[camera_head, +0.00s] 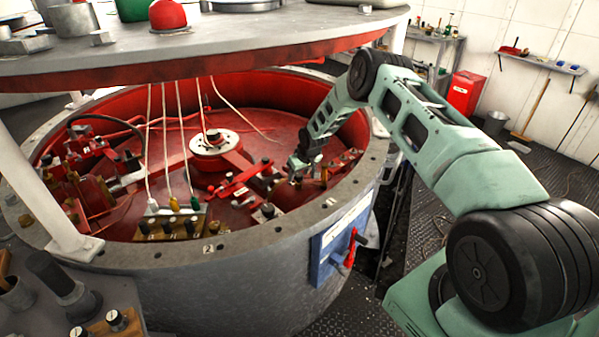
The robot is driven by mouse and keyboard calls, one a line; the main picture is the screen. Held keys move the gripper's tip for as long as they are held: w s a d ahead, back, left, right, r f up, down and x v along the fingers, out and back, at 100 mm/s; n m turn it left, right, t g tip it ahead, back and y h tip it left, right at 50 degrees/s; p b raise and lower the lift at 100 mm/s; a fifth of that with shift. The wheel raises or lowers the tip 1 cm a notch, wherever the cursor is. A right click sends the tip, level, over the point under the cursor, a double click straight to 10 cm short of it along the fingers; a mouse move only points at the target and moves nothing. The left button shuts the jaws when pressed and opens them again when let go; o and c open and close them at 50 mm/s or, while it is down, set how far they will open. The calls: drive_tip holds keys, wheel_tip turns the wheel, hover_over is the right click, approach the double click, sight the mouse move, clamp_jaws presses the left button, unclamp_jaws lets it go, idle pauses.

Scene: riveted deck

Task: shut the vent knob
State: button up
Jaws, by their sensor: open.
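My arm reaches from the right over the rim of the round red-lined well. My gripper (296,177) is open, low inside the well at its right side, close above small metal fittings. Several small dark knobs show in the well, and no readable label tells which is the vent knob. One dark-topped knob (267,161) is just left of my gripper. Another knob (268,210) stands on a block nearer the front rim. Whether my fingers touch or surround a knob is too small to tell.
A thick grey plate (230,38) overhangs the back of the well, with thin pale cables hanging from it. A white post (45,190) stands at the left. The grey rim (240,238) surrounds the well. A blue panel with a red handle (347,250) is on its outer wall.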

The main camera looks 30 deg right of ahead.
drive_tip(key=shift+f, duration=0.15)
drive_tip(key=c, duration=1)
